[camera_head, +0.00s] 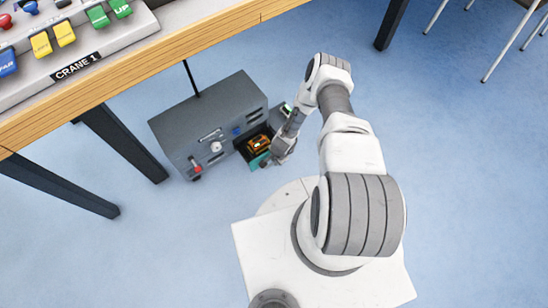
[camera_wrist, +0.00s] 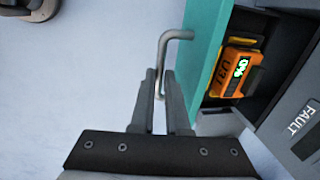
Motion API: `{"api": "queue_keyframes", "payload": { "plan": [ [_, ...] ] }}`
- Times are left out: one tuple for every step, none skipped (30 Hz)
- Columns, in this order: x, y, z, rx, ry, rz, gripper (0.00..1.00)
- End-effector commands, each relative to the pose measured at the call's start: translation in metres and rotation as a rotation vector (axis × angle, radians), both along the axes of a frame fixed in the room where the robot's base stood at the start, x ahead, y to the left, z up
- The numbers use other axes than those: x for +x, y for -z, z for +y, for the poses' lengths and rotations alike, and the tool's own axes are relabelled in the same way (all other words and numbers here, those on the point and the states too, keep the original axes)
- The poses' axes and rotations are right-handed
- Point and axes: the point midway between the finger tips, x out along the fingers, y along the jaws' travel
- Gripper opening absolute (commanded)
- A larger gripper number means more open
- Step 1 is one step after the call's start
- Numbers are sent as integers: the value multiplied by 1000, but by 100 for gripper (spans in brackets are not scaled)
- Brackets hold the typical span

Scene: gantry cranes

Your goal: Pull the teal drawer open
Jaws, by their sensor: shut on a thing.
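The teal drawer (camera_head: 257,161) stands out from the grey cabinet (camera_head: 215,115), open with its inside showing. In the wrist view its teal front (camera_wrist: 204,55) carries a bent grey metal handle (camera_wrist: 176,35). My gripper (camera_wrist: 162,75) is shut on this handle, with its fingers on either side of the bar. In the head view my gripper (camera_head: 268,161) is at the drawer's front, and the handle is hard to make out there. An orange device (camera_wrist: 236,70) with a lit display lies in the drawer; it also shows in the head view (camera_head: 259,143).
A wooden-edged table (camera_head: 150,73) with a crane control panel (camera_head: 75,45) stands over the cabinet at upper left, on dark legs (camera_head: 125,145). A red-knobbed part (camera_head: 196,168) juts from the cabinet front.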

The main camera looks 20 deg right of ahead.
Motion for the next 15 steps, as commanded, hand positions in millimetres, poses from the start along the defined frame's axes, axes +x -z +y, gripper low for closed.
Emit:
{"api": "queue_keyframes", "payload": {
  "plan": [
    [0, 0, 0, 0, 0, -1, 0],
    [0, 0, 0, 0, 0, -1, 0],
    [0, 0, 0, 0, 0, -1, 0],
    [1, 0, 0, 0, 0, -1, 0],
    [1, 0, 0, -1, 0, -1, 0],
    [1, 0, 0, 0, 0, -1, 0],
    [1, 0, 0, 0, 0, -1, 15],
    [1, 0, 0, 0, 0, -1, 20],
    [1, 0, 0, 0, 0, -1, 28],
    [1, 0, 0, 0, 0, -1, 33],
    [1, 0, 0, 0, 0, -1, 38],
    [0, 0, 0, 0, 0, 0, 44],
    [0, 0, 0, 0, 0, 0, 44],
    [0, 0, 0, 0, 0, 0, 44],
    [0, 0, 0, 0, 0, 0, 44]
  ]
}}
